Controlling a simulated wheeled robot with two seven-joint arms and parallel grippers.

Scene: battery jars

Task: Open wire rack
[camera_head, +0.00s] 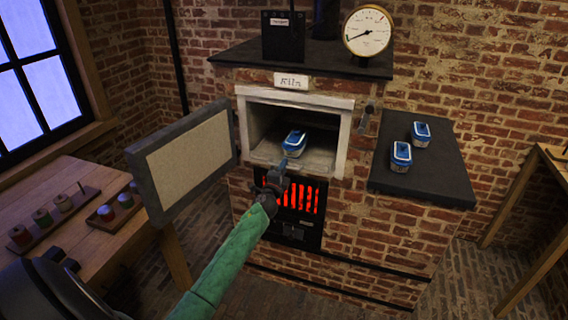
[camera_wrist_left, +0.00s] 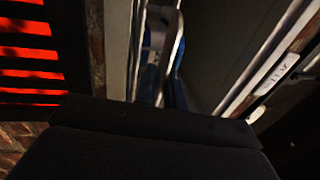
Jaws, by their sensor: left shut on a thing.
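The kiln (camera_head: 345,110) stands open, and a blue and white jar (camera_head: 294,143) sits in its chamber. The wire rack (camera_head: 318,163) appears to be the pale floor piece at the chamber mouth; its wires are too small to make out. My left gripper (camera_head: 283,166) is at the front lip of that floor, below the jar, and is shut on what seems to be the rack's front edge. My right gripper is out of view.
The kiln door (camera_head: 185,162) is swung open to the left, close to my left arm. Below the chamber is a glowing red grate (camera_head: 300,196). Two blue and white jars (camera_head: 401,155) stand on the dark side shelf (camera_head: 440,180). A wooden table (camera_head: 60,185) is at left.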

